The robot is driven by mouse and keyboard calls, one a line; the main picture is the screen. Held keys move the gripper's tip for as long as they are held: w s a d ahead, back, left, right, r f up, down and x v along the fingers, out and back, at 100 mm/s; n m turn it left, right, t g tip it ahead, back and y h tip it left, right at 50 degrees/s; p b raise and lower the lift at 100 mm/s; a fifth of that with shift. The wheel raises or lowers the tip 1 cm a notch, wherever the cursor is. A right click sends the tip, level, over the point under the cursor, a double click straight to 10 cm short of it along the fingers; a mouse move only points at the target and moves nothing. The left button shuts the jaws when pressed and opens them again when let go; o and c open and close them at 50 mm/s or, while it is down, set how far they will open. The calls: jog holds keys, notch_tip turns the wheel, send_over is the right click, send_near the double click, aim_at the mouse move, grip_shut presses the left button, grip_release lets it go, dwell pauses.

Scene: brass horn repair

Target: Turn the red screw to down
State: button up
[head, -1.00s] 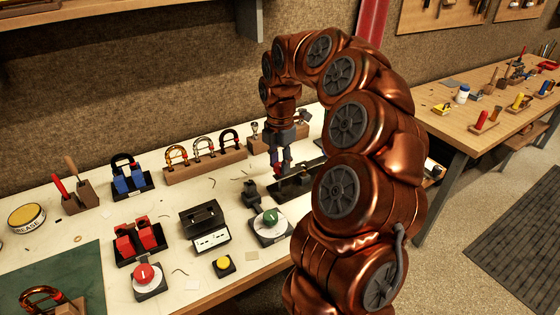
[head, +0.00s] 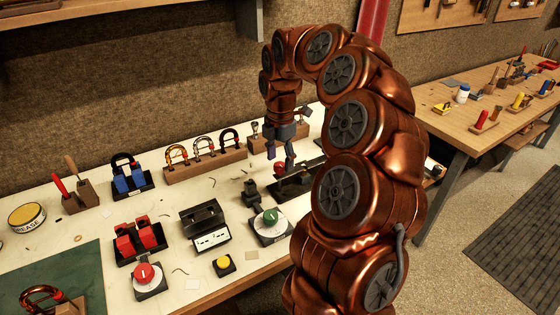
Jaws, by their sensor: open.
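My gripper (head: 280,159) points down at the back right of the bench, its two fingers spread apart and empty. A small red piece (head: 279,168), which looks like the red screw, shows just below and between the fingertips. It sits on a dark fixture with a black base (head: 290,188) and a bar running to the right. My arm hides the fixture's right end. The red piece is too small to tell which way it is turned or whether a finger touches it.
A red knob on a plate (head: 144,273), a green knob (head: 270,216) and a yellow button (head: 223,262) are nearer the front. A wooden rack with shackles (head: 205,166) stands left of my gripper. A black box (head: 206,230) lies farther left.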

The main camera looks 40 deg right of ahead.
aim_at(280, 164)
notch_tip(280, 164, up, 11)
dwell(0.5)
jog(key=shift+a+f, duration=0.1)
dwell(0.4)
jog(key=s+a+f+m, duration=0.1)
jog(key=s+a+m, duration=0.2)
jog(key=s+a, duration=0.35)
jog(key=s+a+f+m, duration=0.1)
jog(key=s+a+m, duration=0.25)
jog(key=a, duration=0.55)
jog(key=s+a+f+m, duration=0.1)
jog(key=s+f+m, duration=0.2)
jog(key=s, duration=0.4)
jog(key=s+a+f+m+g, duration=0.1)
jog(key=s+a+f+m, duration=0.1)
jog(key=s+m, duration=0.3)
jog(key=s+a+f+m, duration=0.2)
jog(key=s+f+m, duration=0.3)
jog(key=s, duration=0.3)
jog(key=shift+s+a+g, duration=0.2)
jog(key=shift+s+g, duration=0.15)
jog(key=shift+g, duration=0.05)
